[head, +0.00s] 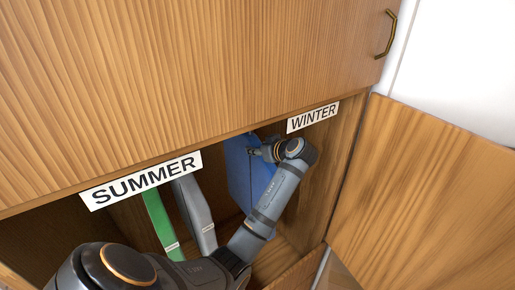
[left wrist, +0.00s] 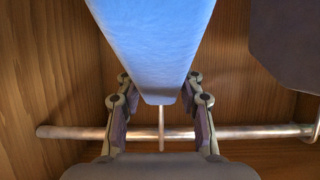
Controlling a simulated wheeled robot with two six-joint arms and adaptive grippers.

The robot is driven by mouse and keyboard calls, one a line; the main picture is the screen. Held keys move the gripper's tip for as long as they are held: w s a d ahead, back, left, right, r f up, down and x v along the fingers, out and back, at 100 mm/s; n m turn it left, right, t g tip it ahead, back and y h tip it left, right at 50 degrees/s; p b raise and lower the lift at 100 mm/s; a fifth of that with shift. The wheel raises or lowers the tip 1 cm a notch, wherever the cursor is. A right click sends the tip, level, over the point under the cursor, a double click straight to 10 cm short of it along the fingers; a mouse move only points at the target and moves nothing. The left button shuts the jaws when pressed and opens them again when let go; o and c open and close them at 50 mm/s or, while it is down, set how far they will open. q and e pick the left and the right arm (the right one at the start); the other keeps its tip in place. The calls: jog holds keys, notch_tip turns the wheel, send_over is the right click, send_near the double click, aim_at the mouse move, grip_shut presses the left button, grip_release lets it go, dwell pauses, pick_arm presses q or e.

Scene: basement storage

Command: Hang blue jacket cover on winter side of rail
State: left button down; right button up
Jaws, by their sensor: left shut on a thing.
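The blue jacket cover (head: 240,172) hangs upright inside the cabinet, just left of and below the WINTER label (head: 313,117). My left gripper (head: 258,152) is shut on the top of the blue jacket cover, which also shows between its fingers in the left wrist view (left wrist: 157,45). The metal rail (left wrist: 250,132) runs across the left wrist view behind the fingers. A thin hook (left wrist: 161,128) at the cover's narrow end lines up with the rail; I cannot tell whether it rests on it. My right gripper is out of view.
A green cover (head: 160,222) and a grey cover (head: 194,212) hang below the SUMMER label (head: 141,179). A dark grey cover (left wrist: 290,45) is at the right of the left wrist view. The open wooden door (head: 425,200) stands at the right.

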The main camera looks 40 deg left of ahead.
pick_arm(q)
jog(key=shift+r, duration=0.1)
jog(key=c, duration=0.8)
grip_release()
jog(key=shift+s, duration=0.1)
jog(key=shift+o, duration=0.2)
jog(key=v, duration=0.7)
jog(key=shift+d+r, duration=0.15)
jog(key=shift+d, duration=0.2)
jog(key=shift+a, duration=0.15)
